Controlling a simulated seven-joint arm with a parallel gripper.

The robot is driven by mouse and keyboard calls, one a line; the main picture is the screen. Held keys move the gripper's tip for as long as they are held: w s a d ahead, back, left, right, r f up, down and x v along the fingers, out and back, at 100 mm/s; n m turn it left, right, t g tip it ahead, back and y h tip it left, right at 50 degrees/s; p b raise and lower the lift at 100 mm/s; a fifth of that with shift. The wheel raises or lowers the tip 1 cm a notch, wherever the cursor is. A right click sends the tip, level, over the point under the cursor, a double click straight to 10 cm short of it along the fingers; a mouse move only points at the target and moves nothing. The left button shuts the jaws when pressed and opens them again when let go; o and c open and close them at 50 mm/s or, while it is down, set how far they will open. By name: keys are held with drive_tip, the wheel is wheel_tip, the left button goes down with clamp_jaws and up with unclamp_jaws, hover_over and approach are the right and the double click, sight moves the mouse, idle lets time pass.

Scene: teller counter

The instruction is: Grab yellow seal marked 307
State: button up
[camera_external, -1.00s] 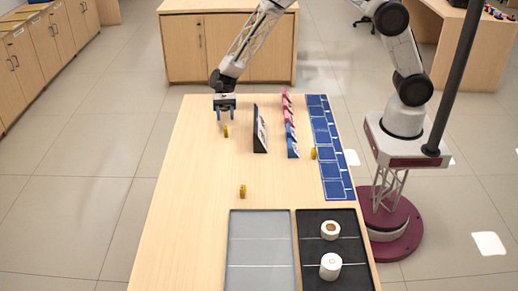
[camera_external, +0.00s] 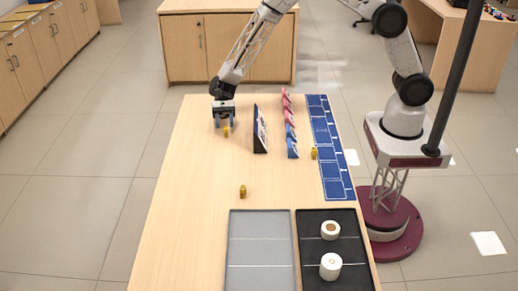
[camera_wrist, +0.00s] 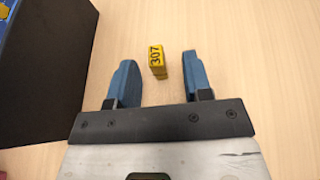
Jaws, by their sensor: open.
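The yellow seal marked 307 (camera_wrist: 157,58) stands on the wooden counter, with its dark number readable in the wrist view. It also shows in the external view (camera_external: 227,132), at the far end of the counter. My gripper (camera_wrist: 158,72) is open, and its two blue fingers lie either side of the seal's line, with the seal between and slightly beyond the fingertips. In the external view my gripper (camera_external: 224,124) is low over the counter at the seal. Contact cannot be told. Two other yellow seals stand nearer the camera (camera_external: 242,191) and beside the blue strip (camera_external: 314,153); their markings are unreadable.
A dark upright panel (camera_external: 260,130) stands right of my gripper and shows at the left in the wrist view (camera_wrist: 50,75). Beyond it are a pink and blue rack (camera_external: 291,135) and a blue strip (camera_external: 325,135). Grey (camera_external: 262,212) and black (camera_external: 345,285) trays lie in front.

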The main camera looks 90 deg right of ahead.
sight(226, 132)
drive_tip(key=shift+s+x, duration=0.2)
drive_tip(key=shift+x, duration=2.4)
drive_tip(key=shift+f, duration=0.1)
clamp_jaws()
